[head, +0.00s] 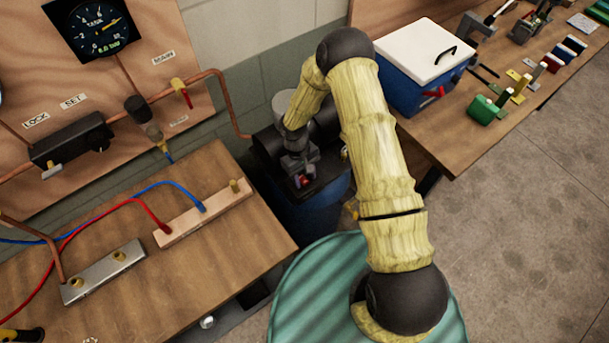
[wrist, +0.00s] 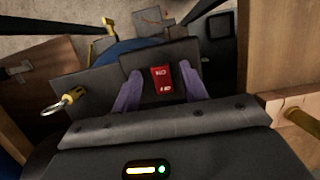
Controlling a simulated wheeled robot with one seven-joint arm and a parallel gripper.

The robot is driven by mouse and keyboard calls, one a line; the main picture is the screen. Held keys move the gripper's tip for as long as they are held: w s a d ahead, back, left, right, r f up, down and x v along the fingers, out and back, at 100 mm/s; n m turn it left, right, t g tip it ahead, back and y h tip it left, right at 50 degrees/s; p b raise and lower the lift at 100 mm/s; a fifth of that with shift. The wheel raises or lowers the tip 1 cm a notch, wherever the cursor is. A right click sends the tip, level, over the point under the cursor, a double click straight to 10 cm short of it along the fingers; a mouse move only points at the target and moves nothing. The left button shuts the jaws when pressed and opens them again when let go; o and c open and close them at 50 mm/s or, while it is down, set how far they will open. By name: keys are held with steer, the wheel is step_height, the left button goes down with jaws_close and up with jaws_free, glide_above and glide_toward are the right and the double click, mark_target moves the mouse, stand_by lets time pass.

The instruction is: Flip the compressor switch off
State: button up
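The compressor (head: 325,205) has a blue tank and a black top, and it stands on the floor between the two benches. Its red rocker switch (wrist: 161,78) sits on a black panel in the wrist view, with small white lettering that looks upside down. I cannot tell its position. My gripper (wrist: 159,72) is open, with one purple finger on each side of the switch and gaps between. In the head view my gripper (head: 301,168) points down over the compressor top and covers part of it, with a bit of red showing there.
A wooden bench (head: 140,255) with red and blue hoses is to the left, below a gauge panel (head: 150,60). A second bench (head: 440,130) holds a blue cooler (head: 405,85) and small tools. A brass-coloured ring valve (wrist: 68,100) is left of the switch.

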steer(key=shift+w+a+r+b, duration=0.2)
steer(key=shift+r+b, duration=0.15)
steer(key=shift+r, duration=0.25)
steer(key=b+v, duration=0.4)
steer(key=v, duration=1.2)
steer(key=shift+b, duration=0.35)
steer(key=shift+d+r, duration=0.1)
steer(key=s+d+r+m+t, duration=0.2)
steer(key=s+d+r+m, duration=0.1)
steer(key=s+d, duration=0.4)
steer(key=s+d+r+m+t+y+b, duration=0.1)
steer(key=s+d+r+m+t, duration=0.2)
steer(key=s+d+r, duration=0.2)
steer(key=s+d, duration=0.3)
steer(key=shift+s+d+m+y+b, duration=0.3)
steer(key=shift+s+m, duration=0.1)
